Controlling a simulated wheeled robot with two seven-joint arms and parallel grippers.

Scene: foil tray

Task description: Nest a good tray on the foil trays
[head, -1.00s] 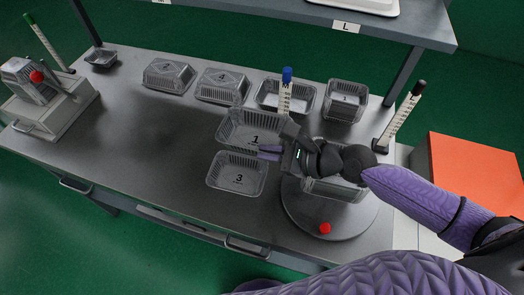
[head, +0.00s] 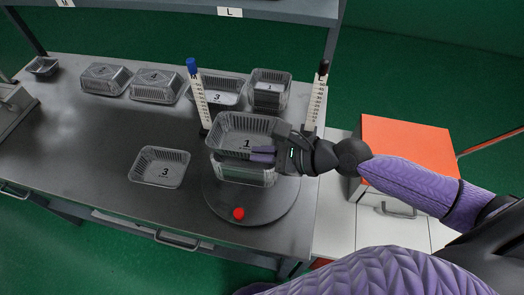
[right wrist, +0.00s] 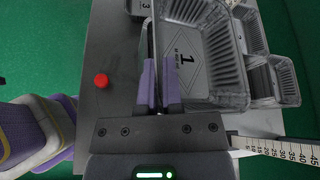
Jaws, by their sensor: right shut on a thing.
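My right gripper (head: 263,153) is shut on the near wall of a clear-grey foil tray (head: 222,135) marked 1. The right wrist view shows both purple fingers (right wrist: 160,82) pinching the rim of this tray (right wrist: 210,88). The held tray is upright and over the stack of foil trays (head: 243,177) on the round turntable (head: 288,208). It hides most of the stack's top, and I cannot tell whether it touches. A tray marked 3 (head: 160,168) sits apart on the bench, left of the turntable. My left gripper is out of view.
Two overturned trays (head: 106,79) (head: 155,86), another tray marked 3 (head: 222,90) and a tray stack (head: 269,90) line the back. A blue-topped scale post (head: 200,100) and a dark-topped one (head: 317,95) flank the turntable. A red knob (head: 238,213) is at its front.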

